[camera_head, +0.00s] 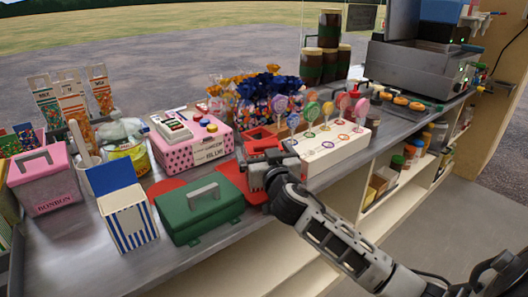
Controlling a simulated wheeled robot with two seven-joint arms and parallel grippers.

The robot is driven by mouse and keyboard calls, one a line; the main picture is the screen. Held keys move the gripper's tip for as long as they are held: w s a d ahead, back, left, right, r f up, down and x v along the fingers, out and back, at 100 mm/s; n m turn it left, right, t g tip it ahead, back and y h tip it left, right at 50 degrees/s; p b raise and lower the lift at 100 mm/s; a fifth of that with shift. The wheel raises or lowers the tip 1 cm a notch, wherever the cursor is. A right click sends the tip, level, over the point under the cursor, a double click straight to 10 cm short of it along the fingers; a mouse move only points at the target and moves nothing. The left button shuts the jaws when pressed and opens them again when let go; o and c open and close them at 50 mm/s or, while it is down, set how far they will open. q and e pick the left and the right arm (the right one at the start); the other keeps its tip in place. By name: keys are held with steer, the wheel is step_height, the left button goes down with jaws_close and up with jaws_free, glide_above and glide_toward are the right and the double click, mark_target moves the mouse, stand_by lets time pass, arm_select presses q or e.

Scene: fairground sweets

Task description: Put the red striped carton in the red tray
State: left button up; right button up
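A blue-and-white striped carton (132,222) with a raised blue lid stands at the front left. A low red tray-like thing (233,172) lies right of the middle, partly hidden by my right gripper and the green box. My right gripper (257,174) is low over it; its fingertips are too small and covered to show what is between them. My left gripper is not in view.
A green box with a grey handle (200,210) stands close left of my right gripper. A pink dotted box (192,140) is behind, and a white lollipop stand (335,148) is to the right. The bare front left counter (75,262) is clear.

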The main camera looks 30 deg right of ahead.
steer(key=shift+r, duration=0.2)
steer(key=b+v, duration=0.1)
steer(key=v, duration=1.1)
steer(key=s+a+f+n+g+y, duration=0.25)
steer(key=s+f+g, duration=0.6)
steer(key=f, duration=0.45)
steer(key=s+a+f+n+g+y, duration=0.2)
steer(key=s+a+f+g, duration=0.15)
steer(key=s, duration=0.25)
steer(key=s+a+f+n+g+y, duration=0.1)
steer(key=s+a+f+g+y, duration=0.15)
steer(key=s+a, duration=0.35)
steer(key=w+a+f+t+y, duration=0.2)
steer(key=w+a+t, duration=0.3)
steer(key=t, duration=0.3)
steer(key=shift+w+f+p, duration=0.35)
steer(key=shift+w+f, duration=0.1)
